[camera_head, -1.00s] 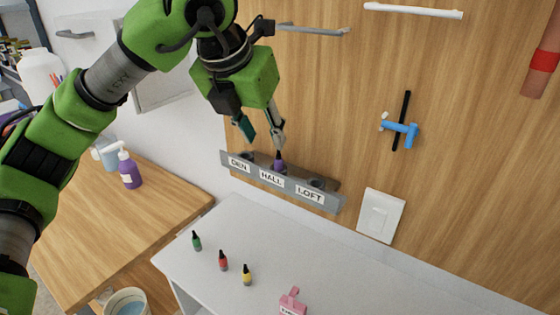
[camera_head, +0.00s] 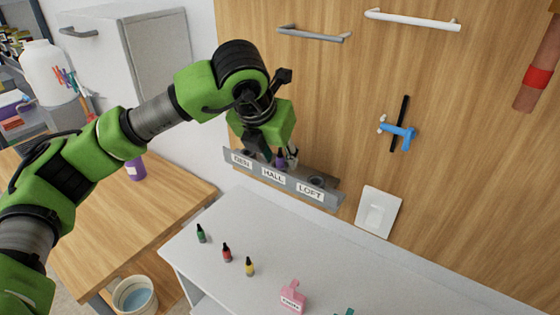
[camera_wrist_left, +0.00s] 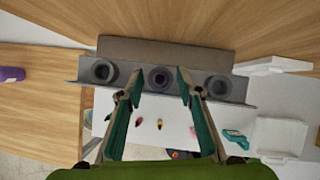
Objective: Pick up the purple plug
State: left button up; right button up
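The purple plug (camera_head: 280,158) stands in the middle socket of a grey wall rail (camera_head: 320,196), behind the HALL label. In the left wrist view the plug (camera_wrist_left: 160,78) shows end-on as a dark purple round shape. My left gripper (camera_head: 274,158) is above the rail at the plug. In the left wrist view its two teal-padded fingers (camera_wrist_left: 158,82) are spread, one on each side of the plug, with a visible gap to it. The head view partly hides the plug behind the fingers. My right gripper is in neither view.
The DEN and LOFT sockets (camera_head: 316,181) flank the plug closely. Green (camera_head: 201,234), red (camera_head: 227,253) and yellow (camera_head: 250,267) plugs stand on the white counter (camera_head: 385,280), near a pink labelled item (camera_head: 293,297). A wall switch (camera_head: 378,212) is right of the rail.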

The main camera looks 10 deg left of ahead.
aim_at(279, 158)
pick_arm(q)
jog(key=c, duration=0.9)
jog(key=shift+c, duration=0.2)
jog(key=shift+r, duration=0.15)
jog(key=shift+r, duration=0.3)
notch_tip(279, 158, up, 2)
jog(key=shift+r+b, duration=0.1)
jog(key=shift+b, duration=0.35)
jog(key=s+a+r+b, duration=0.5)
jog(key=s+r, duration=0.5)
jog(key=s, duration=0.3)
jog(key=shift+a, duration=0.15)
